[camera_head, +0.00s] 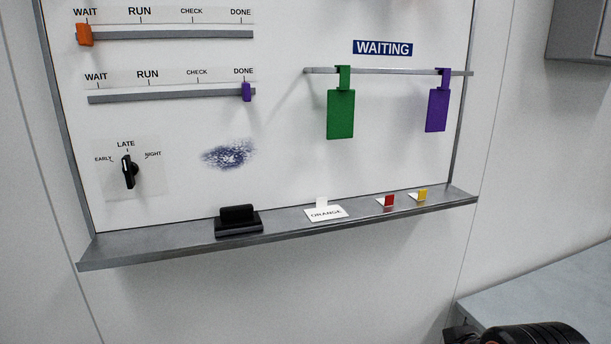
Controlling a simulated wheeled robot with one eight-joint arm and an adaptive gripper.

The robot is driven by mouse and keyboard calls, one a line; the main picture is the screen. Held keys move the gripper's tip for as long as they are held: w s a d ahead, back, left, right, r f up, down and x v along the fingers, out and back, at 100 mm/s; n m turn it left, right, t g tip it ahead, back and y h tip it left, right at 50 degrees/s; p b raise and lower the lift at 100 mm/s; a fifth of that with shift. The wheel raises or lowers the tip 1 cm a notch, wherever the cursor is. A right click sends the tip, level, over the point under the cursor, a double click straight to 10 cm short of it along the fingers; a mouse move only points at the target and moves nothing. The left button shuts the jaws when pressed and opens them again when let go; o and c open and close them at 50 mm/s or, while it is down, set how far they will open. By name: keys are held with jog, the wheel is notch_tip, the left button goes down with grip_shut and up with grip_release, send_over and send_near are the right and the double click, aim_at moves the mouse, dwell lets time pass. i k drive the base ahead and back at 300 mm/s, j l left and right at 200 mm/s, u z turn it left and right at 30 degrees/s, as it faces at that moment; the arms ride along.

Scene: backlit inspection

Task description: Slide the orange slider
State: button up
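The orange slider (84,34) sits at the far left end of the upper grey track (165,35), under the WAIT mark. The labels WAIT, RUN, CHECK and DONE run left to right above this track. A black rounded part of my arm (530,334) shows at the bottom right edge, well away from the slider. My gripper's fingertips are not clearly in view.
A purple slider (247,92) is at DONE on the lower track (165,97). A black knob (128,172) is below. Green (341,113) and purple (438,110) tags hang from a rail. The ledge (170,241) holds a black block (238,221) and cards. A grey table (560,292) is bottom right.

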aim_at(83, 31)
jog(key=u, duration=1.5)
